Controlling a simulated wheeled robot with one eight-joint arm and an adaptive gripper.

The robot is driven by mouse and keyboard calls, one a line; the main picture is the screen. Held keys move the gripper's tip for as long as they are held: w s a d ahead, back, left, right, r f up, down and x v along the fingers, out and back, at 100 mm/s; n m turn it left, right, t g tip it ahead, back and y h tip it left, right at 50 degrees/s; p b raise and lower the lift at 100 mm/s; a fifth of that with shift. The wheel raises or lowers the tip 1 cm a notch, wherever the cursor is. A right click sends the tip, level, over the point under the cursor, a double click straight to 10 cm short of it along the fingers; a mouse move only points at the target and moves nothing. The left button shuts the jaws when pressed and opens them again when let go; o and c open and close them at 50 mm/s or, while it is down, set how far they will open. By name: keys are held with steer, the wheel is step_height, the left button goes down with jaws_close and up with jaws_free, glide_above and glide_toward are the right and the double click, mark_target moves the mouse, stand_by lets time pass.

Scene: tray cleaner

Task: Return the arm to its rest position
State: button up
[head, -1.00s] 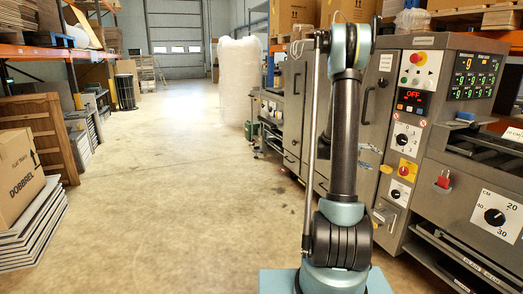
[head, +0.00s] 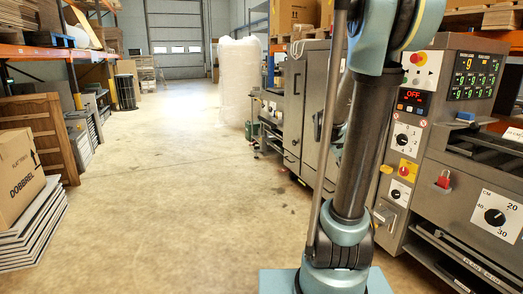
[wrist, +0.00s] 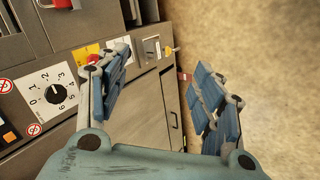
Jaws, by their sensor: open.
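My gripper (wrist: 160,95) is open in the wrist view, with its two blue-padded fingers spread apart and nothing between them. Beyond the fingers are the grey front of the tray cleaner (wrist: 140,125) and the bare floor. In the head view my arm stands upright in front of the tray cleaner (head: 310,100) and hides part of it. My gripper does not show in the head view.
The machine's control panel (head: 413,100), with knobs and a red button, is at the right. A cardboard box (head: 20,175) lies on stacked panels (head: 35,225) at the left. The floor (head: 180,180) between them is clear.

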steer(key=s+a+f+y, duration=0.3)
steer(key=s+a, duration=0.6)
steer(key=s, duration=0.1)
steer(key=s+a+f+y, duration=0.4)
steer(key=s+a, duration=0.4)
steer(key=s, duration=0.3)
steer(key=shift+a+f, duration=0.25)
steer(key=shift+a, duration=0.1)
steer(key=shift+s, duration=0.1)
